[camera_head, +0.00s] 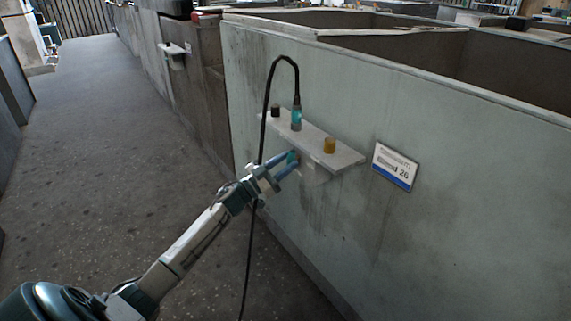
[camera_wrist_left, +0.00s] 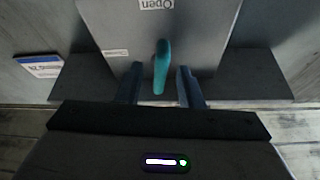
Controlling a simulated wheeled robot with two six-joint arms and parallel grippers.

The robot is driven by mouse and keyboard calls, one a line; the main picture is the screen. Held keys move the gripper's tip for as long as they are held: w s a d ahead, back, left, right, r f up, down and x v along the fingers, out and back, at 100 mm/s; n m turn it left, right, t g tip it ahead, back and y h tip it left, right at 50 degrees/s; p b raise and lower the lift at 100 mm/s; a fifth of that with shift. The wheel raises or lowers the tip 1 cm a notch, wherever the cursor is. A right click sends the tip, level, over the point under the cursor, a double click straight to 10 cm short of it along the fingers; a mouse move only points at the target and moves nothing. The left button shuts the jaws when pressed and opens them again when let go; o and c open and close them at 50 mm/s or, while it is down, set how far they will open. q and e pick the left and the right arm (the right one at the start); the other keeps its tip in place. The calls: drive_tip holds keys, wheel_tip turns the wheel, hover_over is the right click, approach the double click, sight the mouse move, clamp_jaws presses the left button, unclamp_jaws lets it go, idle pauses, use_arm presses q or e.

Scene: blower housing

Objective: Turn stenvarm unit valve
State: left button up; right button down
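The valve's teal handle (camera_wrist_left: 161,66) stands out from a grey box (camera_wrist_left: 200,30) in the left wrist view. The box carries an upside-down "Open" label (camera_wrist_left: 155,4) near the top edge and a smaller label at left, too small to read. My left gripper (camera_wrist_left: 160,72) is open, one finger on each side of the handle, with gaps showing on both sides. In the head view my left gripper (camera_head: 284,164) reaches under the wall shelf (camera_head: 310,144); a bit of the teal handle (camera_head: 292,157) shows between its fingers. My right gripper is not in view.
A sign (camera_head: 395,166) hangs on the grey wall. The aisle floor (camera_head: 110,150) at left is clear.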

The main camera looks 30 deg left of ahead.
use_arm(q)
drive_tip(key=shift+w, duration=0.1)
clamp_jaws()
